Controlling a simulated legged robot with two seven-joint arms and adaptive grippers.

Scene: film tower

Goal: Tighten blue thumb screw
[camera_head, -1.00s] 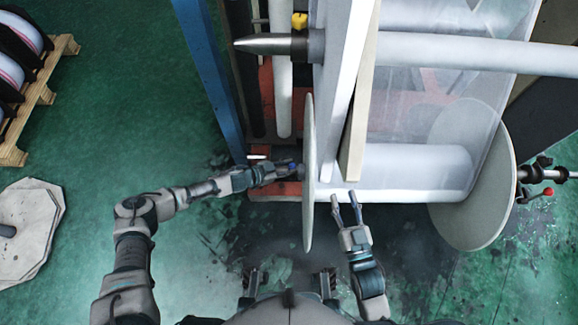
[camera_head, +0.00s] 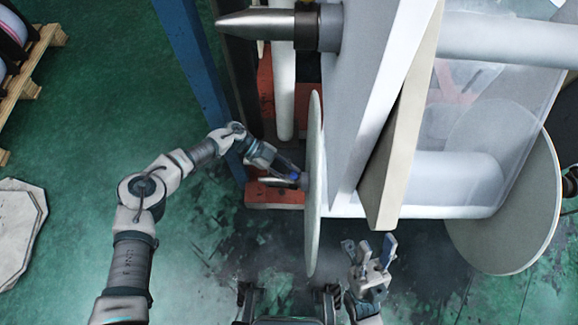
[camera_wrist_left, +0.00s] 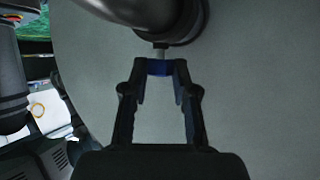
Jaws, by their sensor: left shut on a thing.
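The blue thumb screw (camera_wrist_left: 160,68) sits on a short shank below a dark round collar (camera_wrist_left: 178,22) in the left wrist view. My left gripper (camera_wrist_left: 160,78) is shut on it, with one fingertip on each side. In the head view, my left gripper (camera_head: 291,178) is at the left face of the large pale disc (camera_head: 315,190), and a bit of blue shows at its tips. My right gripper (camera_head: 369,249) is open and empty, right of the disc and below the white roll.
A blue post (camera_head: 194,75) and red base parts (camera_head: 274,196) stand close to my left arm. A white film roll (camera_head: 455,180) runs right to a second disc (camera_head: 505,190). A pallet (camera_head: 30,75) lies at the far left.

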